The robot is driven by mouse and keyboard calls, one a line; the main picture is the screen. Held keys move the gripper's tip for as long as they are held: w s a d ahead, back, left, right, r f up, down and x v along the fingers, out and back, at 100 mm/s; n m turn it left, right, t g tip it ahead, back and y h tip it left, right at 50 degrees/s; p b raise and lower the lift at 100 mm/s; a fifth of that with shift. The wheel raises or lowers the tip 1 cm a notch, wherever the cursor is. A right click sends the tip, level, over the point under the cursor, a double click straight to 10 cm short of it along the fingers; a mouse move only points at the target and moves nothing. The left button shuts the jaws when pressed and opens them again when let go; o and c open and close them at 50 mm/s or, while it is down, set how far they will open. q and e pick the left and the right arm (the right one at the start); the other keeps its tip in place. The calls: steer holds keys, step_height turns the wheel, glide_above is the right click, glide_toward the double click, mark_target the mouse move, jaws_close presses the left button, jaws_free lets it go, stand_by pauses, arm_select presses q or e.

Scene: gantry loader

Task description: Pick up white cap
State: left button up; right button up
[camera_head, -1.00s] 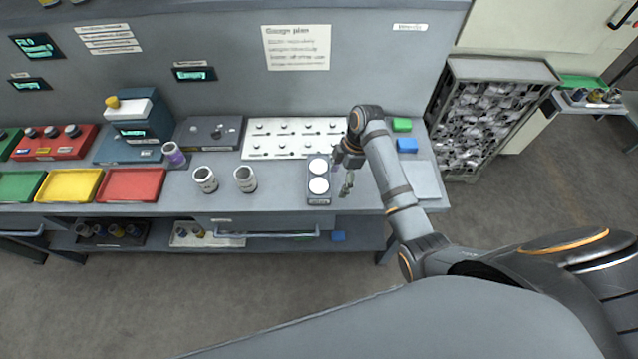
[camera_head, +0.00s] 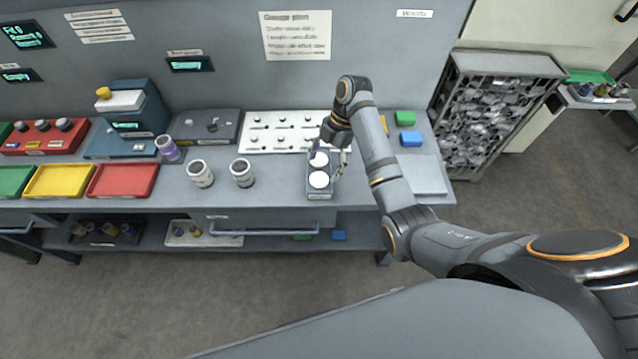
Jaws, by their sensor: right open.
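Two round white caps lie in a small grey holder (camera_head: 320,194) on the bench. The near white cap (camera_head: 319,180) is in full view. The far white cap (camera_head: 318,160) is partly covered by my right gripper (camera_head: 329,160). My right gripper is open and points down over the holder, with its fingers around or just above the far cap; whether they touch it I cannot tell. My left gripper does not show.
Two white-and-dark cylinders (camera_head: 201,174) stand left of the holder. A white board with pegs (camera_head: 285,132) lies behind it. A red tray (camera_head: 123,180) is further left.

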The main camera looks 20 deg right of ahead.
mark_target(319, 180)
steer(key=p+x, duration=0.2)
steer(key=x, duration=0.2)
steer(key=shift+d, duration=0.2)
steer(key=shift+f, duration=0.15)
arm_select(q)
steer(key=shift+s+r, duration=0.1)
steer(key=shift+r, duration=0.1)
arm_select(e)
steer(key=shift+s, duration=0.1)
steer(key=c, duration=0.9)
